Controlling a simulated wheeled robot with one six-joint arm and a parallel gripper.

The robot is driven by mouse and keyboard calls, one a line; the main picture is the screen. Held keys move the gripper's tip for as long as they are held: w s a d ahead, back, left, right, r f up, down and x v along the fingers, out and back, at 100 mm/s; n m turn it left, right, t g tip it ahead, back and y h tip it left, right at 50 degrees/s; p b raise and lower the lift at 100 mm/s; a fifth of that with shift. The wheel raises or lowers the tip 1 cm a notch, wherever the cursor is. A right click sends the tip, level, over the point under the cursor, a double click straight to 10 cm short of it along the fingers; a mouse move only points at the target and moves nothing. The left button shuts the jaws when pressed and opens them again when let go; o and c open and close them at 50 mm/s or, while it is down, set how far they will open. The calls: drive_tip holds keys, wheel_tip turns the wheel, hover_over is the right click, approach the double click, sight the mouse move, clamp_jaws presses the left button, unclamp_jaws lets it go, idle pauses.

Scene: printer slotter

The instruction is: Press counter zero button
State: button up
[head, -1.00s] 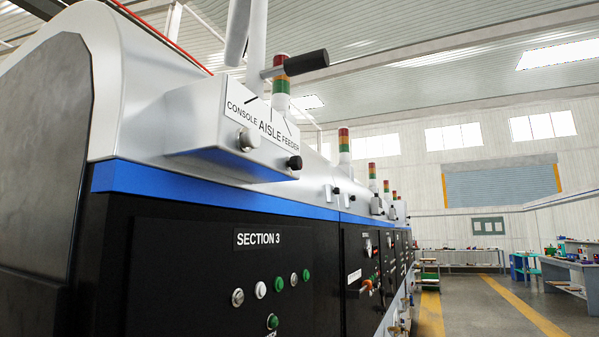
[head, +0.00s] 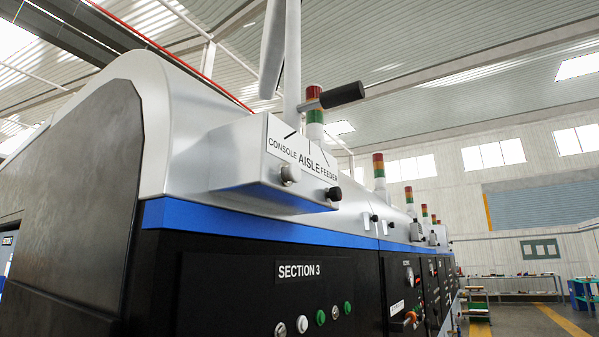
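The printer slotter (head: 215,255) fills the left and middle of the head view, with a dark body, a blue stripe and a silver top. A black panel labelled SECTION 3 (head: 299,271) carries a row of buttons: a metallic one (head: 280,329), a white one (head: 302,324), a green one (head: 320,317), a small pale one (head: 335,312) and another green one (head: 347,307). I cannot read any counter zero label. A farther panel (head: 408,285) has a red display and an orange handle. My gripper is not in view.
A silver console box (head: 262,165) labelled CONSOLE AISLE FEEDER juts from the machine above the panel, with a metal knob and a black knob. A lever with a black grip (head: 343,95) stands above it. Open floor with yellow lines (head: 560,320) lies at right.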

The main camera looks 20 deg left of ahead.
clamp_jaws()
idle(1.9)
